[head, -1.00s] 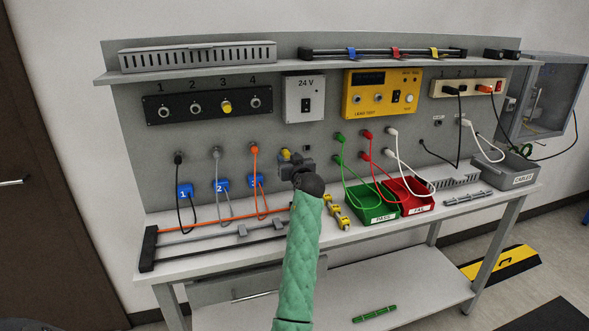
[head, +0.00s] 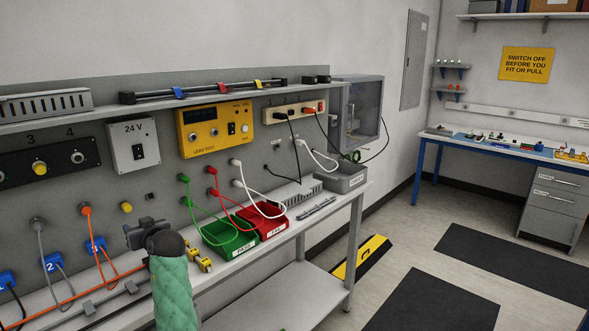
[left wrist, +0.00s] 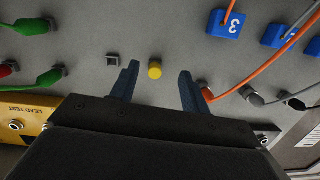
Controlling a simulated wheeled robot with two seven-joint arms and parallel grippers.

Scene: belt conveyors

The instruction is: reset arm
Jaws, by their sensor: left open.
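My left gripper (head: 143,233) is at the end of the green-sleeved arm in the lower left of the head view. In the left wrist view, its two dark fingers (left wrist: 158,86) are spread apart with nothing held between them. A round yellow plug or cap (left wrist: 155,71) on the grey back panel shows in the gap between the fingers; in the head view this yellow piece (head: 126,207) is just above and left of the gripper. I cannot tell the exact distance from the fingers to the panel. My right gripper is not in view.
The bench carries a green bin (head: 229,251), a red bin (head: 277,229) and a grey cable box (head: 347,178). Orange cords and blue numbered tags (head: 53,263) hang at left. A yellow-black floor ramp (head: 361,258) lies beyond; a blue-legged table (head: 421,172) stands at right.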

